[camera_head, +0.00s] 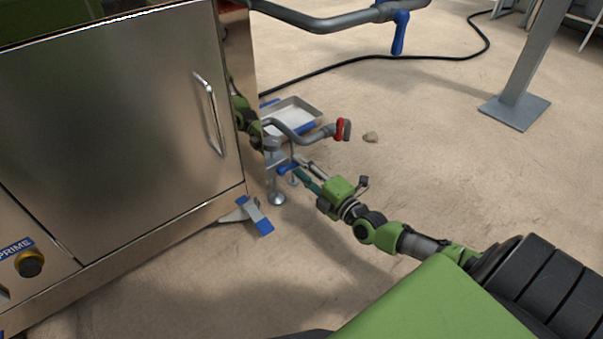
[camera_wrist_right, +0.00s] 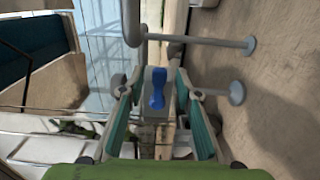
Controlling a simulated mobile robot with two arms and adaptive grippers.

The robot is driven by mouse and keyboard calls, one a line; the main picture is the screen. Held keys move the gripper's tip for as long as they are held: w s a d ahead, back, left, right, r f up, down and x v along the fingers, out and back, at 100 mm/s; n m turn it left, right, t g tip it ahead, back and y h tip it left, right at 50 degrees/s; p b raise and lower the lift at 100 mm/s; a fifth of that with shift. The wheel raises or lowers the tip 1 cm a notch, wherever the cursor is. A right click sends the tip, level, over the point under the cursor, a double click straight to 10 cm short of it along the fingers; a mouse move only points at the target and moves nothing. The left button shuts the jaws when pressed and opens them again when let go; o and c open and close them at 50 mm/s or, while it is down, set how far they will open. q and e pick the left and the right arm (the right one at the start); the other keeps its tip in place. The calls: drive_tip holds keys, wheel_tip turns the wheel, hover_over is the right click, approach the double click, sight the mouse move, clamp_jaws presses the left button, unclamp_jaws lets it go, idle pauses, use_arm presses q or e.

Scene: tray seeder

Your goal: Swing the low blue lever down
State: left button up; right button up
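The low blue lever (camera_head: 287,169) is on a grey pipe fitting beside the steel cabinet in the head view. In the right wrist view the blue lever (camera_wrist_right: 157,90) stands upright in the picture, between the two teal fingers. My right gripper (camera_head: 303,174) reaches it from the lower right, and the fingers (camera_wrist_right: 157,100) are open, with a gap visible on each side of the lever. Contact cannot be made out. The lever's pivot is partly hidden. My left gripper is in neither view.
A red handle (camera_head: 343,130) is on the bent pipe above the lever. Another blue lever (camera_head: 400,34) hangs from a higher pipe. The steel cabinet (camera_head: 120,120) stands close left. A white tray (camera_head: 292,110) lies behind. Floor to the right is mostly clear.

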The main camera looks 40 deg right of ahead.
drive_tip(key=shift+w, duration=0.1)
clamp_jaws()
drive_tip(key=a+f+m+p, duration=0.5)
drive_tip(key=m+p, duration=0.3)
drive_tip(key=m, duration=1)
drive_tip(key=shift+s+p, duration=0.2)
drive_tip(key=shift+p, duration=0.1)
idle(0.3)
idle(0.4)
